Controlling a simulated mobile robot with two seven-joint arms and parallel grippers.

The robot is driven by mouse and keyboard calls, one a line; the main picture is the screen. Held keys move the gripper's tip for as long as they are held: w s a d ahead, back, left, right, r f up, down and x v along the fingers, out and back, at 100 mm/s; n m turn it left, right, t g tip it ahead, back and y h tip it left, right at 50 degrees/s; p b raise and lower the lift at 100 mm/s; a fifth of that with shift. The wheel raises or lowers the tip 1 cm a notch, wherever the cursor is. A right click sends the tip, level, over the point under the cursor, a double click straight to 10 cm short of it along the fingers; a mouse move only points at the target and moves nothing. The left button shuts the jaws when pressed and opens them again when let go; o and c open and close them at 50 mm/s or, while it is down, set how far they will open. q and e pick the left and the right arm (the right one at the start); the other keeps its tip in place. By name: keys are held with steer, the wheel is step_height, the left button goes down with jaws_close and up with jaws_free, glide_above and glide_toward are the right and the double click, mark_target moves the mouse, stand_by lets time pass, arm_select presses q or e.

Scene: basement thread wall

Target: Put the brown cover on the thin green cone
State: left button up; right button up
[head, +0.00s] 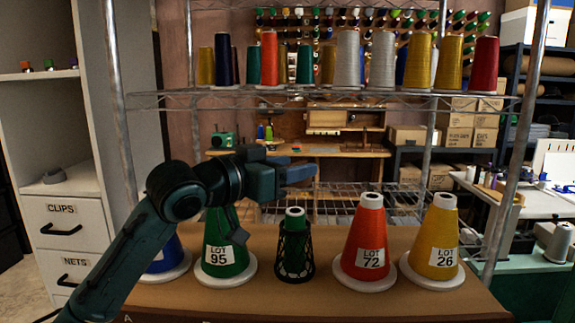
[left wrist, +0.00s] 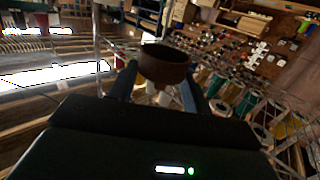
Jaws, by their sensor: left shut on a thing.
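My left gripper (head: 305,172) reaches in from the left, above the row of thread cones. In the left wrist view it is shut on the brown cover (left wrist: 165,65), a short round cup-like piece between the fingers. I cannot make out the cover in the head view. The thin green cone (head: 295,212) stands upright inside a black mesh holder on the brown table, below the gripper and apart from it. A wider green cone labelled LOT 95 (head: 222,238) stands left of it, partly hidden by my left arm. My right gripper is not in view.
A blue cone (head: 168,254) is partly behind my arm. A red cone (head: 367,235) and a yellow cone (head: 436,237) stand on white bases to the right. A wire shelf (head: 330,97) with more cones runs above. The front strip of the table (head: 330,302) is clear.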

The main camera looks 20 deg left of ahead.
mark_target(289, 214)
arm_select(q)
step_height(289, 214, down, 5)
steer(key=b, duration=0.4)
steer(key=shift+r, duration=0.15)
steer(key=shift+f+b, duration=0.4)
steer(key=shift+f, duration=0.35)
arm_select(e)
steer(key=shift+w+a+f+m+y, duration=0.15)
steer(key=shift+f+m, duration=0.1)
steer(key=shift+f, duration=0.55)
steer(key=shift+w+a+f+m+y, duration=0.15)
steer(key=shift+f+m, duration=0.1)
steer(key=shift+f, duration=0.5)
arm_select(q)
steer(key=shift+p, duration=0.4)
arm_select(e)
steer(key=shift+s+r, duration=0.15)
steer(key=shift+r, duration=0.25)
arm_select(q)
steer(key=shift+f, duration=0.45)
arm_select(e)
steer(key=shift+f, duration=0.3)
arm_select(q)
steer(key=shift+r, duration=0.1)
steer(key=o, duration=1)
